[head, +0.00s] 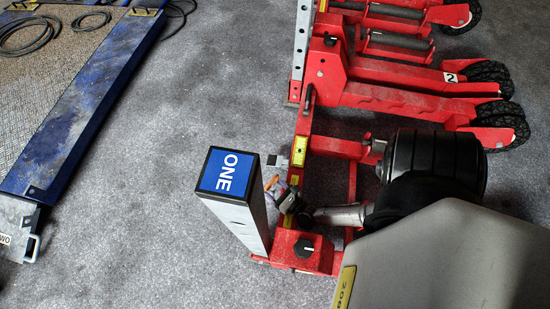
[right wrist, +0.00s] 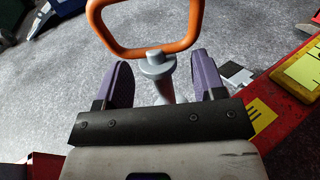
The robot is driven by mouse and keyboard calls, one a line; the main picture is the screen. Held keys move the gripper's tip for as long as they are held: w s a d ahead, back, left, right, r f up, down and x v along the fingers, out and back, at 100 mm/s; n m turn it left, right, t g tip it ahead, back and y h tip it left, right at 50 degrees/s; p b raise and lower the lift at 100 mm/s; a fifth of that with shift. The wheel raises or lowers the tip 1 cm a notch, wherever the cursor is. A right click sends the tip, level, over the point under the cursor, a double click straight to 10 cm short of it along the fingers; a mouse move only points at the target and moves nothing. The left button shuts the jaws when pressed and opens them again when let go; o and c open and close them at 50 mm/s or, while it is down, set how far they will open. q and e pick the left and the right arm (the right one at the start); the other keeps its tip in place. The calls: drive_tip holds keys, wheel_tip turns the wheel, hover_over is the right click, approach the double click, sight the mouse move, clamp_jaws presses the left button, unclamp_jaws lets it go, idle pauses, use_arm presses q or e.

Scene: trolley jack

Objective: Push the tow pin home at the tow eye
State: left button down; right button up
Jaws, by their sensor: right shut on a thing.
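The tow pin has an orange loop handle (right wrist: 146,38) and a grey collared shank (right wrist: 160,67), seen close up in the right wrist view. My right gripper (right wrist: 161,82) has its two purple-grey fingers on either side of the shank and is shut on the pin. In the head view my right gripper (head: 284,190) is low beside the post marked ONE, with a bit of the orange handle (head: 271,183) showing. The pin's lower end is hidden by the gripper. I cannot make out the tow eye or tell whether the pin is in it. My left gripper is not in view.
The grey post marked ONE (head: 238,205) rises left of the gripper from a red jack frame (head: 322,258). More red jack frame with black wheels (head: 492,78) stands at upper right. A blue-edged ramp (head: 88,105) lies left. Grey floor between is clear.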

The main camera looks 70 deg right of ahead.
drive_tip(key=shift+f, duration=0.2)
idle(0.4)
drive_tip(key=shift+f, duration=0.7)
drive_tip(key=o, duration=1.2)
drive_tip(key=shift+s+a+p, duration=0.2)
drive_tip(key=shift+s+p, duration=0.1)
drive_tip(key=shift+s, duration=0.2)
drive_tip(key=p+v, duration=0.1)
drive_tip(key=v, duration=0.4)
drive_tip(key=shift+s+a+p, duration=0.25)
drive_tip(key=shift+s+p, duration=0.15)
drive_tip(key=shift+s, duration=0.2)
